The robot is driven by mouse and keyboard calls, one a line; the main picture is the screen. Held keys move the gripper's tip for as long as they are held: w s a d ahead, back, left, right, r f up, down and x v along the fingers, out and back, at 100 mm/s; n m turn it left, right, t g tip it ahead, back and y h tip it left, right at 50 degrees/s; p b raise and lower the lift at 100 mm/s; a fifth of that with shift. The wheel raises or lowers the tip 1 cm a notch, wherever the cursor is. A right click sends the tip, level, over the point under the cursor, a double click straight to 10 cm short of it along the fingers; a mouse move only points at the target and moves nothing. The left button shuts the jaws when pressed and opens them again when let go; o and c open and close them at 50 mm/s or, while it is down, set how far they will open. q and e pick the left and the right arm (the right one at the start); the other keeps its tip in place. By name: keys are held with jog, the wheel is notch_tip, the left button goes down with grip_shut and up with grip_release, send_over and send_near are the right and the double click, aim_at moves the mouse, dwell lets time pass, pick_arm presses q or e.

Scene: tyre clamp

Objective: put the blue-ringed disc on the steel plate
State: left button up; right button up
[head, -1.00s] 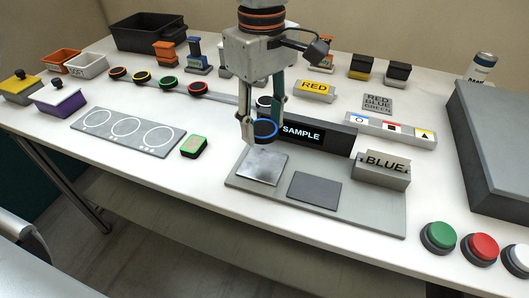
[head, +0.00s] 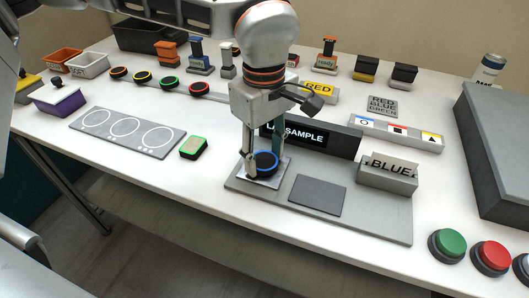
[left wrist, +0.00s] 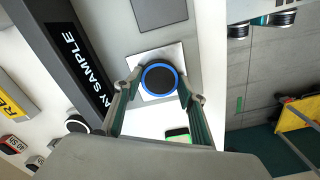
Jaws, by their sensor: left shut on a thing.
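The blue-ringed disc (head: 264,164) is black with a blue rim and lies flat between the fingers of my left gripper (head: 265,158). In the left wrist view the disc (left wrist: 160,79) is over the steel plate (left wrist: 145,55), with the plate's corners showing around it. In the head view the steel plate (head: 272,181) is partly hidden by the disc and fingers. The disc is at or just above the plate; I cannot tell whether they touch. My left gripper (left wrist: 163,92) is shut on the disc's sides. My right gripper is not in view.
A dark square pad (head: 317,195) lies to the right on the same grey base (head: 370,225). The sample sign (head: 310,136) stands close behind the gripper, and the BLUE block (head: 388,178) is at the right.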

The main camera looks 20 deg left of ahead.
aim_at(264, 160)
pick_arm(q)
jog(key=shift+f, duration=0.15)
jog(key=o, duration=1.1)
notch_tip(264, 160, up, 12)
jog(key=p, duration=0.2)
jog(key=shift+r, duration=0.2)
